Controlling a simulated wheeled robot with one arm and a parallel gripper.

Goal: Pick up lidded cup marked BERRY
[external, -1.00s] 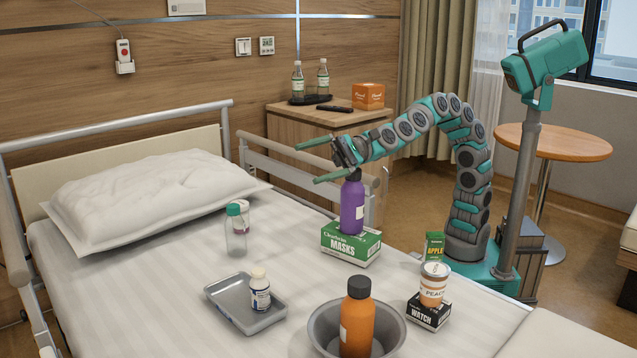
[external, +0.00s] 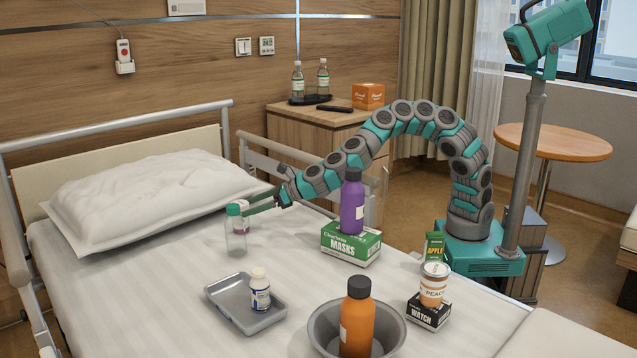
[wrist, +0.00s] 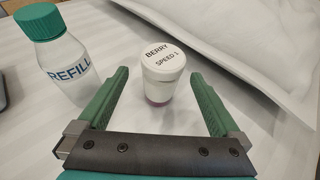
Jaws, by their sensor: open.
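The lidded cup marked BERRY (wrist: 163,75) has a white lid and a purple lower part. It stands upright on the bed, just ahead of and between my open fingers in the wrist view. In the external view the cup (external: 243,226) is mostly hidden behind a clear bottle and my fingers. My gripper (wrist: 160,92) is open and empty; its green fingers point toward the cup, one on each side. In the external view my gripper (external: 256,201) is low over the bed beside the pillow.
A clear REFILL bottle with a green cap (wrist: 62,60) stands close left of the cup. The pillow (external: 150,195) lies behind. A purple bottle (external: 352,205) on a MASKS box (external: 350,246) stands near my arm. A tray (external: 222,296) and bowl (external: 390,335) are nearer the camera.

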